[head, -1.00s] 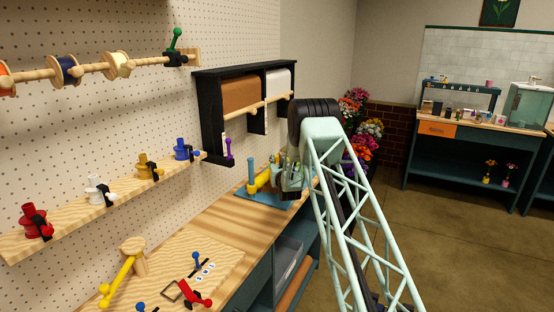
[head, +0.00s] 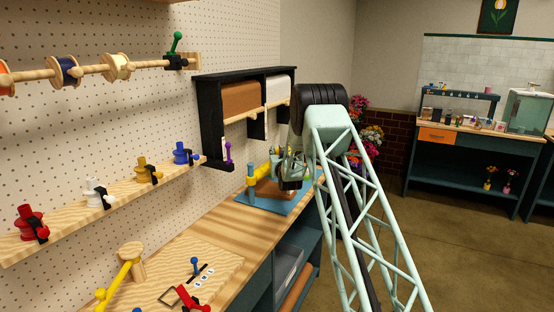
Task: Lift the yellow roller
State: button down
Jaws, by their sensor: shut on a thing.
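The yellow roller (head: 262,168) shows only in part, to the left of my gripper (head: 288,178); the arm hides its other end. It is level with the upper part of a blue post (head: 251,181) that stands on a blue base (head: 270,206) on the workbench. A brown piece (head: 266,188) lies on the base below the roller. My gripper is shut on the yellow roller, though its fingertips are small and partly hidden by the arm.
The wooden workbench (head: 215,225) is clear in front of the base. A black rack with brown (head: 240,97) and white (head: 280,90) rolls hangs behind. A wall shelf (head: 120,194) holds several coloured pieces. A yellow-handled tool (head: 117,285) lies at the front left.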

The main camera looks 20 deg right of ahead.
jog(key=shift+r+b, duration=0.35)
jog(key=shift+r, duration=1.55)
jog(key=shift+r, duration=0.1)
jog(key=c, duration=2.5)
grip_release()
jog(key=shift+c, duration=0.2)
jog(key=shift+o, duration=0.2)
jog(key=shift+f, duration=0.2)
jog(key=shift+s, duration=0.15)
jog(key=shift+s+a+f, duration=0.1)
jog(key=shift+s+a, duration=0.15)
jog(key=shift+s, duration=0.45)
jog(key=v, duration=1)
jog(key=shift+s+a, duration=0.1)
